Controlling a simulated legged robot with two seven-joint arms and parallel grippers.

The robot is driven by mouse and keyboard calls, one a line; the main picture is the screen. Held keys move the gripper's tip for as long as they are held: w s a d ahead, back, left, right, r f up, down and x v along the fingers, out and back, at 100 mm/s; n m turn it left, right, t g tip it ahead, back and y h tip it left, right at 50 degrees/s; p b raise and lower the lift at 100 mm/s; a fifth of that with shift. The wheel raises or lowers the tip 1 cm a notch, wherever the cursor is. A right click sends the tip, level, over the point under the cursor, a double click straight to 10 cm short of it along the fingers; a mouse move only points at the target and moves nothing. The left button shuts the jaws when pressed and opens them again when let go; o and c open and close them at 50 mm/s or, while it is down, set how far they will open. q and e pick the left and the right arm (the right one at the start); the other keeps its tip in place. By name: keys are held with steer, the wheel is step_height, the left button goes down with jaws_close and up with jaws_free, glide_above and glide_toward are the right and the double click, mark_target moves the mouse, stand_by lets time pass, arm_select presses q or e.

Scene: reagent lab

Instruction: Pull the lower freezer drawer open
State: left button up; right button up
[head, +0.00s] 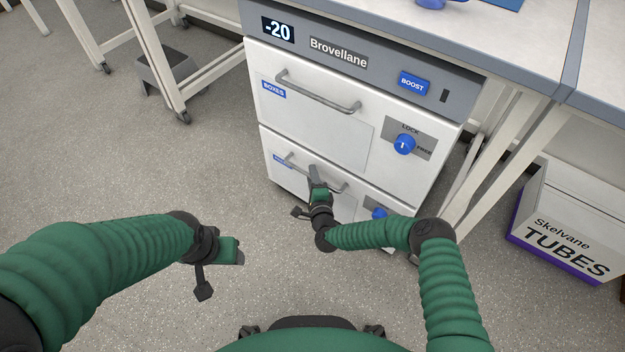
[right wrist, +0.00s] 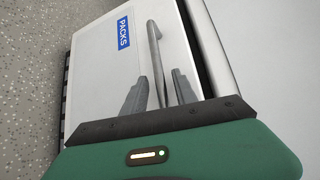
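The lower freezer drawer (head: 284,184) is a white front under the upper drawer and looks flush with it in the head view. In the right wrist view the drawer front (right wrist: 95,75) has a blue PACKS label and a grey bar handle (right wrist: 155,45). My right gripper (head: 314,176) is at this handle in the head view and hides part of it. In the right wrist view the fingers of my right gripper (right wrist: 160,84) stand apart, one on each side of the bar, with gaps visible. My left gripper (head: 238,257) is away from the freezer; its fingers are unclear.
The upper drawer (head: 310,122) has its own handle (head: 318,94) and a blue lock knob (head: 404,144). A lower blue knob (head: 379,213) is partly behind my right arm. A TUBES box (head: 570,225) stands at right. The floor before the freezer is clear.

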steer(key=shift+c, duration=0.3)
jaws_close()
steer(key=shift+s+f, duration=0.1)
steer(key=shift+f, duration=0.05)
stand_by(0.9)
